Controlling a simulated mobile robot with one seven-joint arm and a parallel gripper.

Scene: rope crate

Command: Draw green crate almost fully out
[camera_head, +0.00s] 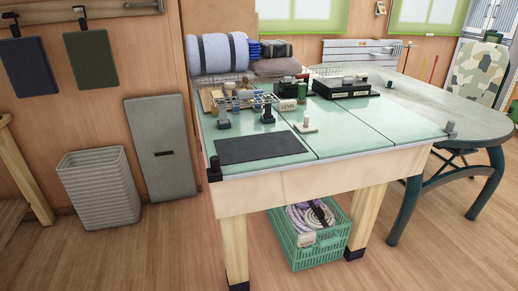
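The green crate (318,252) is a slatted plastic basket on the wooden floor under the table. Its front part shows between the two front table legs. Its back part lies in shadow below the tabletop. A coil of pale rope (312,215) with a dark strap lies inside it. A small pale tag (306,240) sits on its front left rim. My gripper is not in view.
The table (313,178) has a pale left leg (235,250) and right leg (366,218) beside the crate. A grey round table (440,105) stands at right. A ribbed bin (100,190) and grey panel (160,150) stand at left. The front floor is clear.

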